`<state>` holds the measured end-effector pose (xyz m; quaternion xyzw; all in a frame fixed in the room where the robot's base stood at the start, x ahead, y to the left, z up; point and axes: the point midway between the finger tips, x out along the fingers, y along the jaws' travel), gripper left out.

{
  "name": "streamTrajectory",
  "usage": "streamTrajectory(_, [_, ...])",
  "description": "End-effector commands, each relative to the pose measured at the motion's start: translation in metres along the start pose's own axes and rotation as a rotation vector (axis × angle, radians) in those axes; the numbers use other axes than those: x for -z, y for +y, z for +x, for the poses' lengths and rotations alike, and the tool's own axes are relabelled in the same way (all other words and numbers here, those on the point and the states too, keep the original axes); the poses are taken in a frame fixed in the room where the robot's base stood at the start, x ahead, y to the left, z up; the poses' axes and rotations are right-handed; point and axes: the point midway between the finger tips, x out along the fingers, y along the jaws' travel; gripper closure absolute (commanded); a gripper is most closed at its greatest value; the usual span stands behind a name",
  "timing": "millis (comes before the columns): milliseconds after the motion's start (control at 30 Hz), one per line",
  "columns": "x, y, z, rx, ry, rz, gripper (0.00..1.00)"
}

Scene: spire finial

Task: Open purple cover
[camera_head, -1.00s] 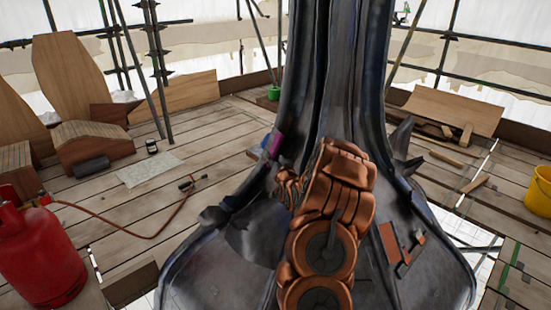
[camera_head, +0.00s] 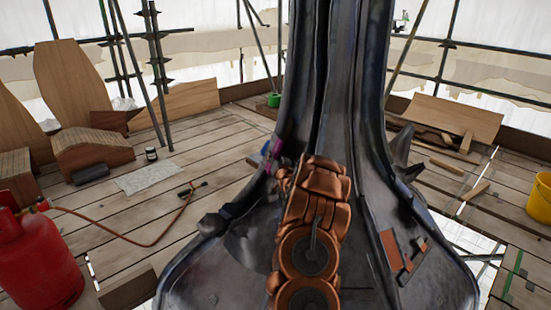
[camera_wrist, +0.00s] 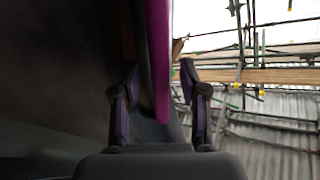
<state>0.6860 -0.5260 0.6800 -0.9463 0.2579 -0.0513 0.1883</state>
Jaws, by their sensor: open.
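The purple cover (camera_head: 269,147) is a small piece on the left side of the dark metal spire (camera_head: 334,80). My copper-coloured arm reaches up the spire's front, and the cover is now partly hidden near its end. In the wrist view the cover (camera_wrist: 159,50) is a long magenta strip, seen nearly edge-on, coming down from the top. My gripper (camera_wrist: 160,75) is open, with one finger on each side of the strip's lower end. I cannot tell whether either finger touches it.
The spire's dark surface fills the left of the wrist view. A red gas cylinder (camera_head: 38,262) with a hose (camera_head: 150,243) stands at left on the planks. A yellow bucket (camera_head: 539,199) is at right. Scaffold poles ring the deck.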

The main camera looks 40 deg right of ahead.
Motion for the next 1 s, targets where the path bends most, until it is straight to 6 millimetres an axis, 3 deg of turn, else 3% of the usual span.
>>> streamTrajectory(467, [0.0003,-0.0005,0.0066,0.0,0.001,-0.001,0.58])
streamTrajectory(867, [0.0002,-0.0003,0.0065,0.0,0.0,0.0,0.99])
streamTrajectory(1000, [0.0,-0.0003,0.0064,0.0,0.0,0.0,1.0])
